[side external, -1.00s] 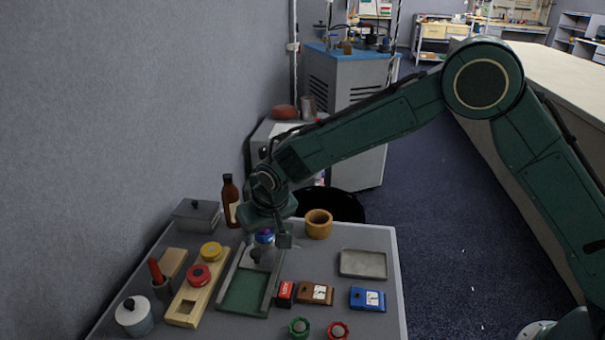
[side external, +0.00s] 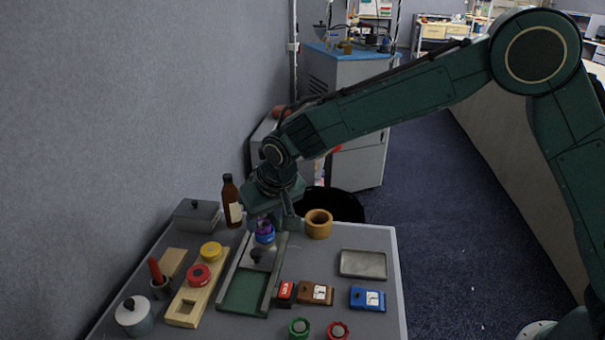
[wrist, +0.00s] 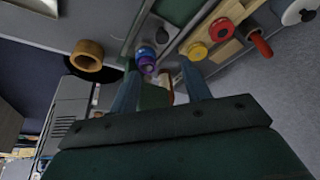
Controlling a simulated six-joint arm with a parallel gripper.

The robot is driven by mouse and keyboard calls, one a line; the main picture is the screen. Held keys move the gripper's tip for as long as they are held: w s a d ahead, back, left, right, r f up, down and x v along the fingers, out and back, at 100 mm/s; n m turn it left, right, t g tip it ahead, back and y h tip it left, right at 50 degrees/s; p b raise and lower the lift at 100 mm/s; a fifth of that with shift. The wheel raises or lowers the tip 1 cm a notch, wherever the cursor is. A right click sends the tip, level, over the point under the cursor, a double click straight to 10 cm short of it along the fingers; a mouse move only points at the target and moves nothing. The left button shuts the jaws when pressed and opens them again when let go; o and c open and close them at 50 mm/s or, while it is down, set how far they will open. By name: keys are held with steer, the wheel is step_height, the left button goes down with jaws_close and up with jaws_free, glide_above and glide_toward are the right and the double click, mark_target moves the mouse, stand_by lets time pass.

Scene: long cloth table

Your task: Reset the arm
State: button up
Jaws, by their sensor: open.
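My gripper (side external: 272,218) hangs over the back part of the grey table (side external: 350,238). In the wrist view my gripper (wrist: 158,85) shows two fingers spread apart, with nothing held between them. A blue and purple round object (side external: 264,232) stands at the back end of the green-floored tray (side external: 243,292), just below my gripper. It also shows in the wrist view (wrist: 146,58), beyond the fingertips; I see no contact. A dark knob (side external: 256,256) is in front of it in the tray.
A brown bottle (side external: 232,203) and a wooden ring (side external: 318,224) stand close on either side of my gripper. A grey box (side external: 196,214), a wooden board (side external: 190,300), a grey dish (side external: 363,264) and a blue block (side external: 367,299) are around. The wall is at left.

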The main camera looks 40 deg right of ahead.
steer(key=s+d+r, duration=1.4)
steer(key=d+r, duration=0.1)
steer(key=d, duration=0.1)
steer(key=s+d, duration=0.3)
steer(key=s, duration=0.7)
steer(key=s+d+t, duration=0.1)
steer(key=s+d, duration=0.2)
steer(key=s, duration=0.6)
steer(key=shift+s+d+f, duration=0.25)
steer(key=shift+s+d, duration=0.15)
